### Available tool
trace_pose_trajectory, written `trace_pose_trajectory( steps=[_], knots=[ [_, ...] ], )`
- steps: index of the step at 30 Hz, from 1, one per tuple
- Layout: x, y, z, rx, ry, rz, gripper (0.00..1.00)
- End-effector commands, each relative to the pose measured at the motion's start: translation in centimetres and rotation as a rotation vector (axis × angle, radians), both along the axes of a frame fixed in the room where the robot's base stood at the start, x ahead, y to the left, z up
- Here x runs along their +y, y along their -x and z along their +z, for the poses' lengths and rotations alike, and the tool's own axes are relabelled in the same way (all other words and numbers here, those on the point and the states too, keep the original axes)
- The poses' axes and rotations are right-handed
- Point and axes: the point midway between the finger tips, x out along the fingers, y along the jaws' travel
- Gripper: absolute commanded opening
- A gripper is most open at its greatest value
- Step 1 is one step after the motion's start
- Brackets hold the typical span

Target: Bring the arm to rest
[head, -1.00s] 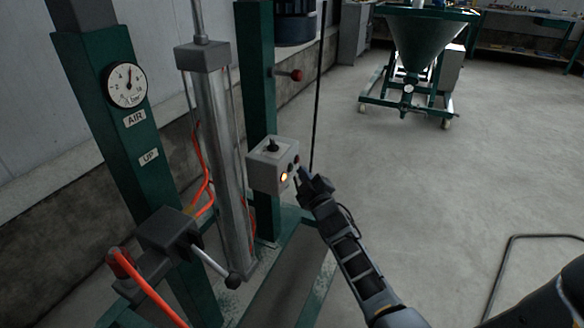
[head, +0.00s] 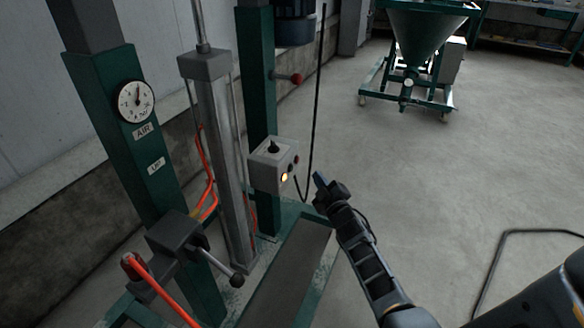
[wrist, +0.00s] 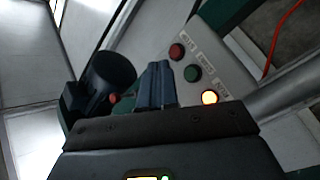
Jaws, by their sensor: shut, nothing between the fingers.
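My gripper (head: 319,180) is in the middle of the head view, just right of the grey control box. Its fingers are shut and empty, with a visible gap between them and the box. In the wrist view the shut fingers (wrist: 158,84) point toward the box's button face. The control box (head: 262,170) is mounted on a green post and has a black knob on top. In the wrist view its face (wrist: 236,75) carries a red button (wrist: 177,51), a dark green button (wrist: 193,73) and a lit amber lamp (wrist: 209,97).
A green press frame (head: 110,125) with a gauge (head: 136,101), steel cylinder (head: 225,150) and valve lever (head: 222,267) stands at left. A green hopper cart (head: 425,40) stands at the back. A dark cable (head: 317,100) hangs behind the box. Open floor (head: 440,170) lies at right.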

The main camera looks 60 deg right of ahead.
Motion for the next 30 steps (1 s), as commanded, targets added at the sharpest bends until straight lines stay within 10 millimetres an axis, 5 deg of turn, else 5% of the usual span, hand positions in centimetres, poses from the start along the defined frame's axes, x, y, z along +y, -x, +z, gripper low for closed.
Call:
trace_pose_trajectory(
  steps=[22,26,30],
  knots=[
    [0.4,0.0,0.0,-0.001,-0.004,0.004,0.0],
    [3.7,0.3,-0.4,-0.01,-0.038,0.036,0.0],
    [10.6,1.7,-0.5,-0.032,-0.116,0.106,0.0]
  ],
)
